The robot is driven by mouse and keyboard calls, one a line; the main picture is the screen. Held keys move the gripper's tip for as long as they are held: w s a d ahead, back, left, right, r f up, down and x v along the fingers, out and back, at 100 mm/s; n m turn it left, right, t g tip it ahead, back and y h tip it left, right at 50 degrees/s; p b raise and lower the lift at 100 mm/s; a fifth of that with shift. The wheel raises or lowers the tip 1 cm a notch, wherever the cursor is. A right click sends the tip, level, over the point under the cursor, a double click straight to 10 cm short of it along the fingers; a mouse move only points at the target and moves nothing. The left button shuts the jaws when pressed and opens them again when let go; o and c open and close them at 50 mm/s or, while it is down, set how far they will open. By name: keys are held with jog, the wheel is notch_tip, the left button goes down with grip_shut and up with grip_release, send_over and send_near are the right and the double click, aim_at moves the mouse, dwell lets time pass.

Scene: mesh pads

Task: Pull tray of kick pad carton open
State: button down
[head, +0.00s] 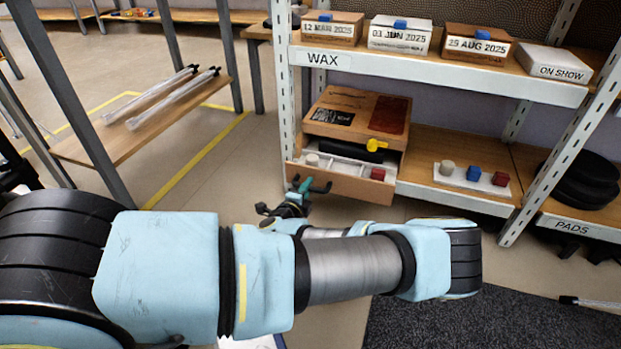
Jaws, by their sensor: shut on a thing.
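The kick pad carton (335,105) is a brown box with a black label and a dark red patch, on the middle shelf at the left. Its tray (352,183) stands partly out at the front, with a brown front and a white divided inside. A pale cylinder (312,159) and a red block (378,173) show in the tray. A black roll and a yellow piece (376,145) lie towards its back. My gripper (308,186) is at the left of the tray front, shut on a small teal handle (304,184). The exact finger contact is small and partly hidden.
A white strip (472,177) with a pale, a blue and a red piece lies right of the carton. Dated boxes (400,35) stand above, and black pads (585,182) lie at the right. Shelf posts (289,100) flank the carton.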

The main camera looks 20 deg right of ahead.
jog(key=shift+r, duration=0.15)
jog(key=c, duration=0.8)
grip_release()
jog(key=shift+s+a, duration=0.1)
jog(key=p+v, duration=0.3)
jog(key=v, duration=0.7)
jog(key=shift+s+a+p, duration=0.2)
jog(key=shift+p, duration=0.1)
